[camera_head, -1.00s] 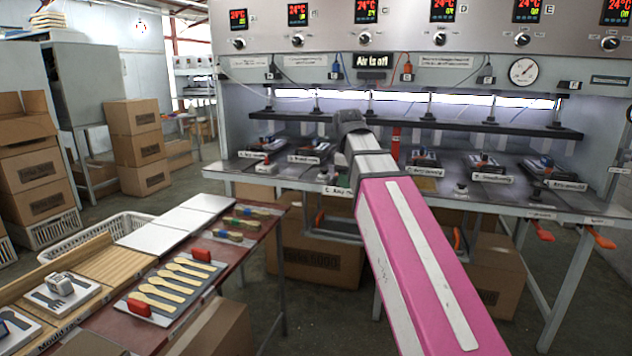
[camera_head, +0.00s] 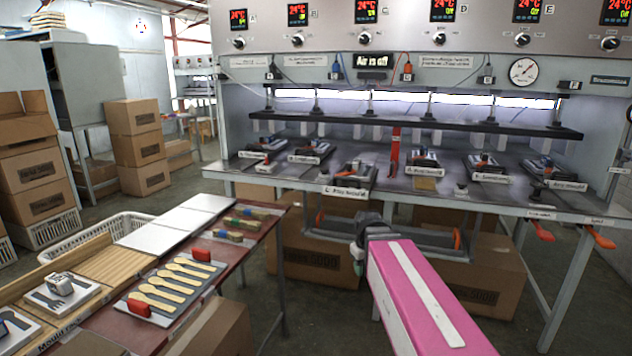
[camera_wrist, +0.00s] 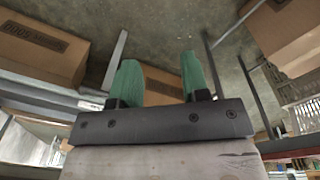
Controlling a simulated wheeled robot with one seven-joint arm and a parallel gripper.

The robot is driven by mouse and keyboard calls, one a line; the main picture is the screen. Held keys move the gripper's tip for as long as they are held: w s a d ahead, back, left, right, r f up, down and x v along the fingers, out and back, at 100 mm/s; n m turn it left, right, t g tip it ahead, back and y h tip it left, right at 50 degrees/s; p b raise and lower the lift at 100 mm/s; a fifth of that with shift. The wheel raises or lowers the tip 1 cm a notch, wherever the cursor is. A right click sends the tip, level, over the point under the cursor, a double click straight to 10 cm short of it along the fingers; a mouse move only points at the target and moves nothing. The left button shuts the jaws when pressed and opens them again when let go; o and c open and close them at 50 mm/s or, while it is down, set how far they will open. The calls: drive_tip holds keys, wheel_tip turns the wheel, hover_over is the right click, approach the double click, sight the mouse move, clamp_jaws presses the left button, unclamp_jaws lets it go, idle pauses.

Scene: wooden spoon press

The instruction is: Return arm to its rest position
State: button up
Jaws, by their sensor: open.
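My pink arm (camera_head: 425,300) reaches in from the lower right of the head view and ends below the front edge of the press bench. My gripper (camera_wrist: 160,78) shows in the wrist view with its two green fingers apart and nothing between them. In the head view only a bit of green shows by the wrist, in front of a cardboard box under the bench. The fingertips are clear of the boxes and floor as far as the wrist view shows.
A reddish table (camera_head: 235,262) with wooden spoons (camera_head: 170,285) is at the left. Floor between table and bench is open.

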drive_tip(key=s+d+f+m, duration=0.1)
drive_tip(key=s+f+m, duration=0.1)
drive_tip(key=f, duration=0.4)
drive_tip(key=s+d+f+m, duration=0.1)
drive_tip(key=s+f+m, duration=0.1)
drive_tip(key=s+f, duration=0.2)
wheel_tip(320, 180, down, 2)
drive_tip(key=shift+s+d+f+g, duration=0.2)
drive_tip(key=shift+s+d+g, duration=0.2)
idle(0.6)
